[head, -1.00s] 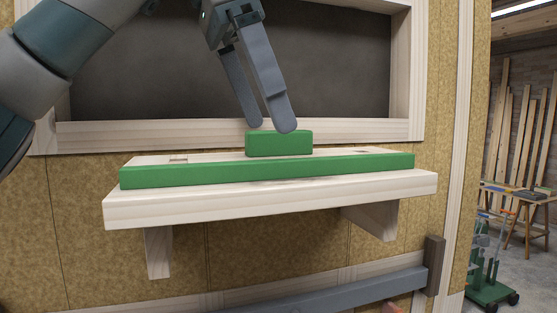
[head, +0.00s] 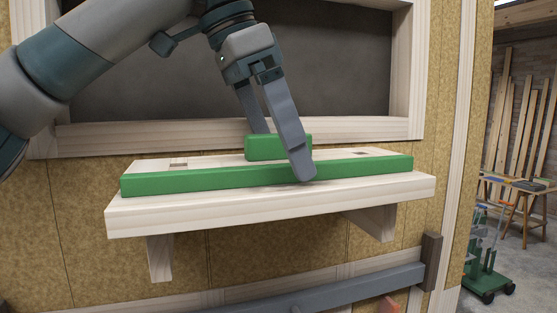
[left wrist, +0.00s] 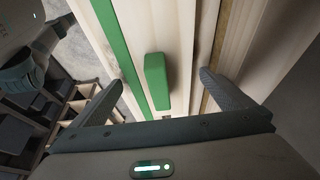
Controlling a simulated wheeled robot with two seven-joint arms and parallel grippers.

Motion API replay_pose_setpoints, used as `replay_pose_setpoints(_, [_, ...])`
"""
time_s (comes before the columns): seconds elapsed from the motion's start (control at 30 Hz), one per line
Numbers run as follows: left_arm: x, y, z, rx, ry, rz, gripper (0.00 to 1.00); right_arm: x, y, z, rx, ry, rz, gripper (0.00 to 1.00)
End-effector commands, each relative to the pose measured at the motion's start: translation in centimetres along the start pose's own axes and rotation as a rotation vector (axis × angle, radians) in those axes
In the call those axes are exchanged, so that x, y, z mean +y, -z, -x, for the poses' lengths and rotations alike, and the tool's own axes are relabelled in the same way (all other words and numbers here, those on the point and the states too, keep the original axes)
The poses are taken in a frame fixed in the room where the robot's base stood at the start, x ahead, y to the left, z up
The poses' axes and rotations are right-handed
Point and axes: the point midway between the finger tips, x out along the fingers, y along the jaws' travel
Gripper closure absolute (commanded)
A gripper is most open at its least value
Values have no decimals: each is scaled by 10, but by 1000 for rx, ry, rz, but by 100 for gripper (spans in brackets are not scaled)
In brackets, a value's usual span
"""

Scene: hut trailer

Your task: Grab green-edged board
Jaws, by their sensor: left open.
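The green-edged board (head: 215,160) lies flat on a pale wooden wall shelf (head: 270,207). Its bright green front edge (head: 200,180) faces me, and a green block handle (head: 277,147) stands up from its middle. My left gripper (head: 280,153) is open above the board, its front finger reaching down in front of the green edge. The rear finger is behind the handle and its tip is hidden. In the left wrist view, the handle (left wrist: 155,80) and green edge (left wrist: 122,52) lie between the spread fingers (left wrist: 158,84). My right gripper is not in view.
A framed dark recess (head: 330,65) is in the wall behind the shelf. A grey rail (head: 335,292) runs below. At the right, beyond the wall, stand a green wheeled cart (head: 488,280), a workbench (head: 525,190) and leaning planks (head: 505,110).

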Motion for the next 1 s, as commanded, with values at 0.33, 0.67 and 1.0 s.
replay_pose_setpoints(0.33, [0,0,0,0,0,-1,0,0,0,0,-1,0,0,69])
replay_pose_setpoints(0.67, [0,0,1,1,1,-1,57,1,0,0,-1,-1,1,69])
replay_pose_setpoints(1.0, [0,2,5,2,2,-2,57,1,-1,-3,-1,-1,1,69])
